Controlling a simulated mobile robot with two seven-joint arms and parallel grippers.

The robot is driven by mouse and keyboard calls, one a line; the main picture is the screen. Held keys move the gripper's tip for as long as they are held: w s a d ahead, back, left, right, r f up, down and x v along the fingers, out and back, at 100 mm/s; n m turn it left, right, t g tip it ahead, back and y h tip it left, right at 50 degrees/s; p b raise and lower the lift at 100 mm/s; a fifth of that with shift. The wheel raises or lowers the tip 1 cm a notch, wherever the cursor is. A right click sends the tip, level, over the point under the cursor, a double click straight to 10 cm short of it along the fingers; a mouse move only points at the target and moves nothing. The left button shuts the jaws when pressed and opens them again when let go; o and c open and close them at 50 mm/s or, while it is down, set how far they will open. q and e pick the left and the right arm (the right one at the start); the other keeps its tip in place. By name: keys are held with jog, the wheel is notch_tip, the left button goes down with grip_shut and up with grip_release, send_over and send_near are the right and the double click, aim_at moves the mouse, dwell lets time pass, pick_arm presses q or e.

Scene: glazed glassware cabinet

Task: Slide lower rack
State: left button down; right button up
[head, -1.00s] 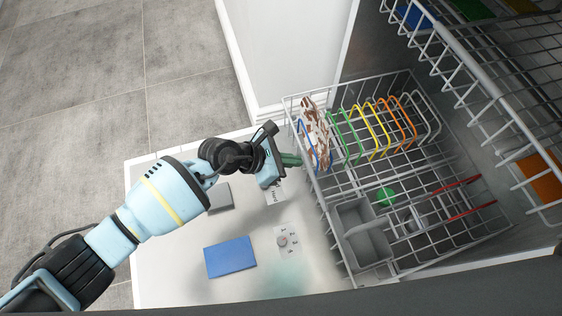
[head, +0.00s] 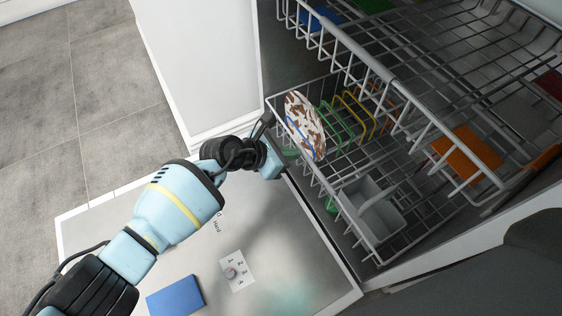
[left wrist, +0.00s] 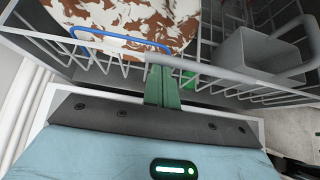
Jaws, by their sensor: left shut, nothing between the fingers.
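The lower rack (head: 350,228) is a white wire rack, partly under the upper rack and near the door's hinge side. It holds a brown-and-white plate (head: 303,125), coloured wire tines and a grey cutlery basket (head: 372,208). My left gripper (head: 287,153) is at the rack's front wall, near its left corner. In the left wrist view its green fingers (left wrist: 162,84) are shut together with nothing between them, and their tips are against or very near the rack's front wires (left wrist: 215,70). Exact contact is unclear. My right gripper is out of view.
The open dishwasher door (head: 270,245) lies flat below my left arm, with a blue block (head: 175,297) and a small label card (head: 237,271) on it. The upper rack (head: 400,85) hangs out above the lower rack. A white cabinet panel (head: 195,65) stands at the left.

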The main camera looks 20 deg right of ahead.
aim_at(301, 150)
pick_arm(q)
jog(key=shift+w+d+b, duration=0.15)
jog(key=shift+d+b, duration=0.05)
jog(key=shift+d, duration=0.5)
jog(key=shift+w+d+b, duration=0.15)
jog(key=shift+d, duration=0.55)
jog(key=shift+d+r, duration=0.1)
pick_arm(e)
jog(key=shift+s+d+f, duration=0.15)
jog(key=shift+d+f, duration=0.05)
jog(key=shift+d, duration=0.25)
pick_arm(q)
jog(key=shift+d+r, duration=0.1)
jog(key=shift+r, duration=0.05)
